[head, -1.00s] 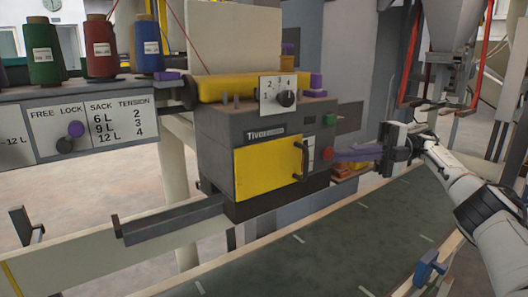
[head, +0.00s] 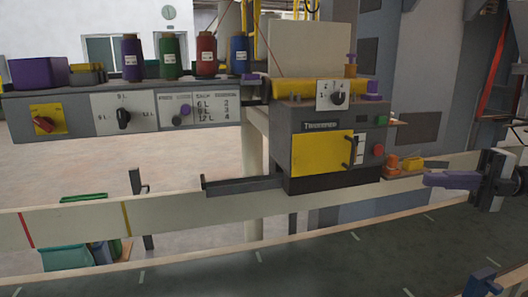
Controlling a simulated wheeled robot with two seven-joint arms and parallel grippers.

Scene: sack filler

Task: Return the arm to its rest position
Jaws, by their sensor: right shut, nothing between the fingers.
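My right gripper (head: 428,180), with purple fingers, reaches in from the right edge. Its fingers are shut with nothing between them and point left. It appears right of and below the red button on the grey sewing machine (head: 287,148), with a visible gap between them. Most of my right arm is outside the picture. My left gripper is not in view.
The machine has a yellow door (head: 322,153) and a dial (head: 338,97). Small orange and yellow items (head: 408,163) sit near my fingers. Thread spools (head: 169,57) stand above a control panel (head: 125,113) at left. The green conveyor belt (head: 330,262) below is clear.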

